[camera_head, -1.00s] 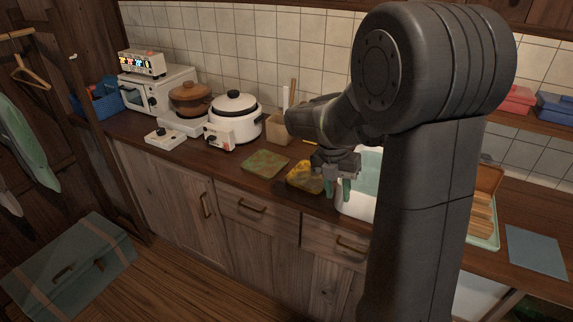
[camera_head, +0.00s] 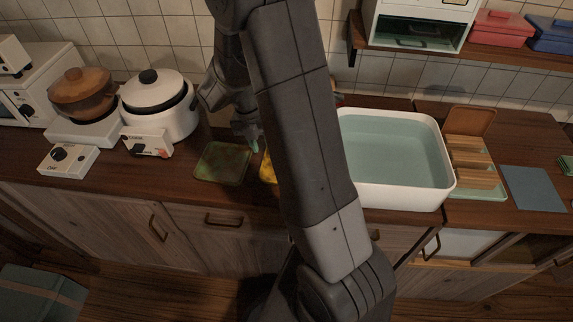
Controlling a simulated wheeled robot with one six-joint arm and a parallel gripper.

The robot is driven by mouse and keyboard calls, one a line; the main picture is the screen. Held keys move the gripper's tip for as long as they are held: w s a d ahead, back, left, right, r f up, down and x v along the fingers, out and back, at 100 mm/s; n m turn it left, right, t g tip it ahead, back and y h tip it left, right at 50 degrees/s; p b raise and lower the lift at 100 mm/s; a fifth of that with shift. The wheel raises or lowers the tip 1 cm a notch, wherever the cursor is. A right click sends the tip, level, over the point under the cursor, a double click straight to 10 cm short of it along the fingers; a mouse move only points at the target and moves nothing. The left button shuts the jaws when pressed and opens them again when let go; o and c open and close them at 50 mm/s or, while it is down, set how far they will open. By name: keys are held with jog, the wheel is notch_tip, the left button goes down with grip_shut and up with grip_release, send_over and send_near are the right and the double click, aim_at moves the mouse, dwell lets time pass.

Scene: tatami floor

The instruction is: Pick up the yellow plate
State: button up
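A yellow plate (camera_head: 267,168) lies on the wooden counter, and only its left edge shows because my arm covers the rest. My gripper (camera_head: 252,145) is beside my arm, just above and left of the visible yellow edge. One teal fingertip shows; the other is not clear, so I cannot tell how far apart the fingers are. Whether the gripper touches the plate is also unclear.
A green patterned square (camera_head: 222,164) lies left of the plate. A white pot (camera_head: 160,112) and a brown pot (camera_head: 82,95) stand further left. A white basin of water (camera_head: 398,190) is right of my arm, with a wooden rack (camera_head: 475,165) beyond.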

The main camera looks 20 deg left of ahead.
jog(key=shift+d+f, duration=0.15)
jog(key=shift+f, duration=0.4)
jog(key=shift+d+f, duration=0.15)
jog(key=shift+f, duration=0.4)
jog(key=shift+s, duration=0.1)
grip_shut()
jog(key=shift+f, duration=0.1)
